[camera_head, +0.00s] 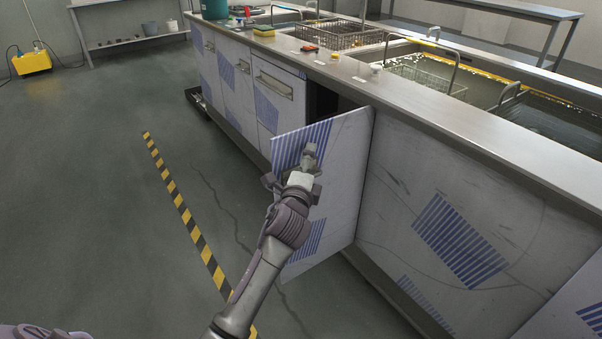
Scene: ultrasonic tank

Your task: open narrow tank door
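The narrow tank door (345,165), a pale panel with blue stripes, stands partly open, swung out from the long tank counter. Its right edge is at the cabinet front, and a dark gap (322,102) shows behind its top. My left gripper (305,160) is at the outer face of the door, near its upper left part. My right gripper is not in view.
A closed cabinet door with a handle (274,87) is left of the gap. Wire baskets (345,35) and water-filled basins (550,115) are set in the counter top (430,110).

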